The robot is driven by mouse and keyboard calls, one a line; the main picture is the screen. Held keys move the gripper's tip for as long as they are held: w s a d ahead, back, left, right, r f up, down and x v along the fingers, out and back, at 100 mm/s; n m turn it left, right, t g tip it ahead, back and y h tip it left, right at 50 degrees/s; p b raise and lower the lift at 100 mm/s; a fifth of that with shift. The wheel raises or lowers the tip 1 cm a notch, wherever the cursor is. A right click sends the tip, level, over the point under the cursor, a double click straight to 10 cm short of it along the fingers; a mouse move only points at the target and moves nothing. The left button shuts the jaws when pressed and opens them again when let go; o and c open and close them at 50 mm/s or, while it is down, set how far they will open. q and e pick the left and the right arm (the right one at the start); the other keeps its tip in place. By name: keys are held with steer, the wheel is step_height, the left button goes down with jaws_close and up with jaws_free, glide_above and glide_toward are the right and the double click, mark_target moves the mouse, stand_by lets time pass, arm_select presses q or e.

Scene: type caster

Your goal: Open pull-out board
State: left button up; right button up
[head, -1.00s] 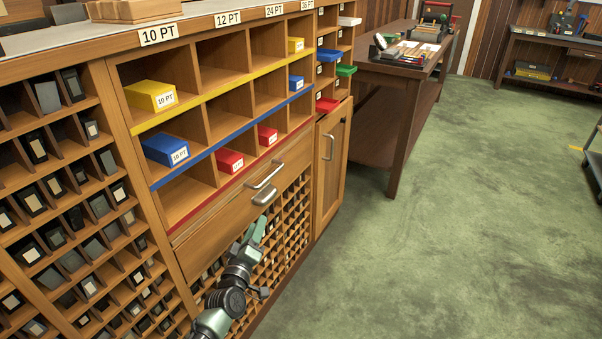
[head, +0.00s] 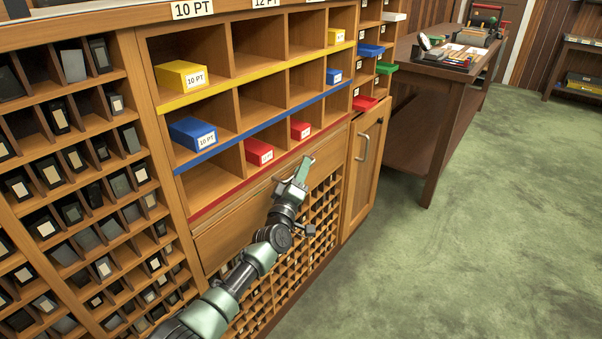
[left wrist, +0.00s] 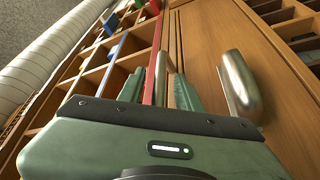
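The pull-out board (head: 236,203) is a thin wooden front under the red strip of the cabinet, and it looks flush with it. My left gripper (head: 303,166) reaches up to its right part and hides most of the handles there. In the left wrist view, my left gripper (left wrist: 160,92) has its two green fingers apart. A slim silver bar handle (left wrist: 161,66) shows between them; I cannot tell whether they touch it. A larger silver cup handle (left wrist: 239,85) on the drawer below lies outside the right finger. My right gripper is not in view.
Open cubbies above hold yellow (head: 181,75), blue (head: 193,134) and red (head: 259,151) boxes. A wooden cabinet door (head: 366,165) stands to the right. A dark table (head: 437,110) is beyond it. The green floor (head: 480,220) at right is clear.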

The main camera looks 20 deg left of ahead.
arm_select(q)
jaws_close()
stand_by(1.4)
